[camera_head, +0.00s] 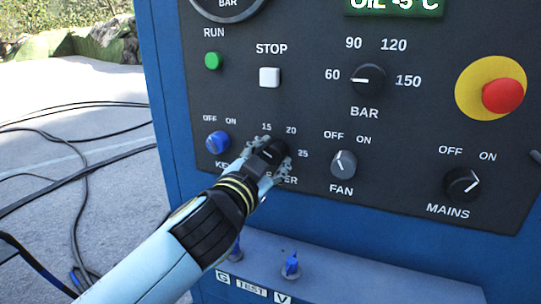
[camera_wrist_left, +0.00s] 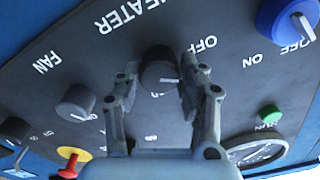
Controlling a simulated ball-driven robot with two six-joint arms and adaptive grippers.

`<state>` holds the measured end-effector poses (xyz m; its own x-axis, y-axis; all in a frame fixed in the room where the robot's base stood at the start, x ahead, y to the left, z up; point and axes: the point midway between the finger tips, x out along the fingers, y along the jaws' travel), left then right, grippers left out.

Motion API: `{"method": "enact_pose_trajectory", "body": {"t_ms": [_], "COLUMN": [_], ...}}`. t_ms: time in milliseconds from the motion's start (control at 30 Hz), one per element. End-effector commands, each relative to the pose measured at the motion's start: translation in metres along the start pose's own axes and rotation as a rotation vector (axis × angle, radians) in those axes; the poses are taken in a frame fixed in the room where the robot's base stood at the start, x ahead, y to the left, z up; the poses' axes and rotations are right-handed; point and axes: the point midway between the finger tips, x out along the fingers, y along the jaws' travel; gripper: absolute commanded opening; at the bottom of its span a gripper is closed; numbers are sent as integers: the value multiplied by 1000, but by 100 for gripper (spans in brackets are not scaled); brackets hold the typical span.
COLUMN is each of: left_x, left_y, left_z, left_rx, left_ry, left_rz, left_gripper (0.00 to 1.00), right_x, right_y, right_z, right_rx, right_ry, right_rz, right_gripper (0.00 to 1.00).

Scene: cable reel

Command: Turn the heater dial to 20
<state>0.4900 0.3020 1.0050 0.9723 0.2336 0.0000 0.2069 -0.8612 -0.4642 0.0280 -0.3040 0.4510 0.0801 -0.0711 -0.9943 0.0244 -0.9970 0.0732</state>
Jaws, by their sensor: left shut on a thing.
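The black heater dial (camera_head: 272,150) sits low on the dark panel, with 15, 20 and 25 printed around its top and right. My left gripper (camera_head: 268,160) reaches it from the lower left and is shut on it. In the left wrist view the dial (camera_wrist_left: 160,68) lies between the two fingers of my left gripper (camera_wrist_left: 158,88). A short white mark on the dial points right there, toward one finger. The number it faces cannot be read. The fingers hide part of the scale and the HEATER label in the head view. My right gripper is not in view.
The blue key switch (camera_head: 217,142) is just left of the dial, and the fan knob (camera_head: 343,164) is to its right. Above are the white stop button (camera_head: 269,77) and the bar knob (camera_head: 368,79). A blue ledge (camera_head: 345,284) with a plug juts out below.

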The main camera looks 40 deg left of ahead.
Motion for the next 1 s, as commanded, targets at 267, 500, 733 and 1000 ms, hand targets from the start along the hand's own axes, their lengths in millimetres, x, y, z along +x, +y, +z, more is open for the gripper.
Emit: {"method": "enact_pose_trajectory", "body": {"t_ms": [267, 500, 733, 1000], "left_x": [0, 0, 0, 0], "left_y": [0, 0, 0, 1], "left_z": [0, 0, 0, 0], "left_rx": [250, 420, 519, 563], "left_ry": [-1, -1, 0, 0], "left_rz": [1, 1, 1, 1], "left_gripper": [7, 7, 7, 7], "right_x": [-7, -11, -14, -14], "right_y": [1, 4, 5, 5], "right_z": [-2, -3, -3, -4], "right_rx": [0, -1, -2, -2], "right_ry": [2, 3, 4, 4], "right_rz": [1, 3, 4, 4], "right_gripper": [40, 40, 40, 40]}}
